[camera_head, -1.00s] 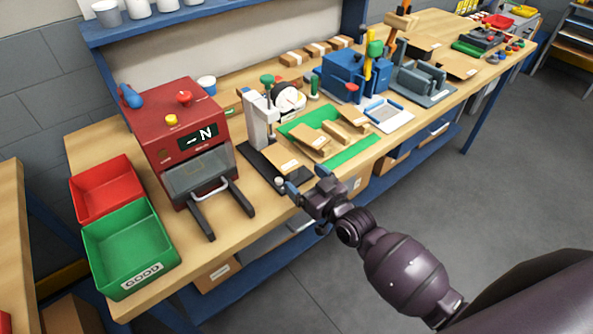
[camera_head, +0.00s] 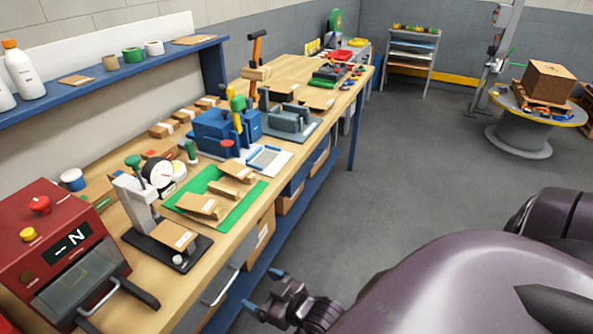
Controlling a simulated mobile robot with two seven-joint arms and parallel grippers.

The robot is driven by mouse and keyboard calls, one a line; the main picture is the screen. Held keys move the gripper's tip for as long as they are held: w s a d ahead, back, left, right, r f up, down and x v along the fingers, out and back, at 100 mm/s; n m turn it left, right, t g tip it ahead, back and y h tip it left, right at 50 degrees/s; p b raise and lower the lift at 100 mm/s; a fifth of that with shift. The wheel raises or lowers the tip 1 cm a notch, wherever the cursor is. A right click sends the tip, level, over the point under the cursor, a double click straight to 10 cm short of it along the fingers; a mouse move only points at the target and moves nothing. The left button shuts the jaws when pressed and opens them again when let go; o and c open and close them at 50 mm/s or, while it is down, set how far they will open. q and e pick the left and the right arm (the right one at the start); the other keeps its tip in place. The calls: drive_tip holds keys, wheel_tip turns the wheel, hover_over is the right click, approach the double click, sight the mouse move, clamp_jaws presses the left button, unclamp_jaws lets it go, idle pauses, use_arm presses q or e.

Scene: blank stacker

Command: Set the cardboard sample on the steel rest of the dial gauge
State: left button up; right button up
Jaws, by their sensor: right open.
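The dial gauge (camera_head: 158,172) has a white round dial on a pale upright column above a dark base plate (camera_head: 196,255). A flat piece of cardboard (camera_head: 172,235) with a white label lies on that base. A small pale round piece (camera_head: 177,260) sits near the base's front corner; I cannot tell whether it is the steel rest. More cardboard pieces (camera_head: 197,206) lie on a green mat (camera_head: 225,214) beside the gauge. My right gripper (camera_head: 261,291) is open and empty, in front of the bench and apart from the gauge. My left gripper is not in view.
A red tester (camera_head: 40,225) with a handle stands left of the gauge. A blue machine (camera_head: 212,130) and a grey fixture (camera_head: 290,118) stand farther along the bench. A drawer handle (camera_head: 220,287) projects from the bench front. The grey floor (camera_head: 400,150) is open.

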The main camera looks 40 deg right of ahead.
drive_tip(key=s+d+f+m+g+h, duration=0.1)
drive_tip(key=s+d+f+g+h, duration=0.2)
drive_tip(key=s, duration=0.5)
wheel_tip(320, 180, down, 2)
drive_tip(key=shift+s+d+f+m, duration=0.15)
drive_tip(key=shift+d+m, duration=0.15)
drive_tip(key=shift+d, duration=0.15)
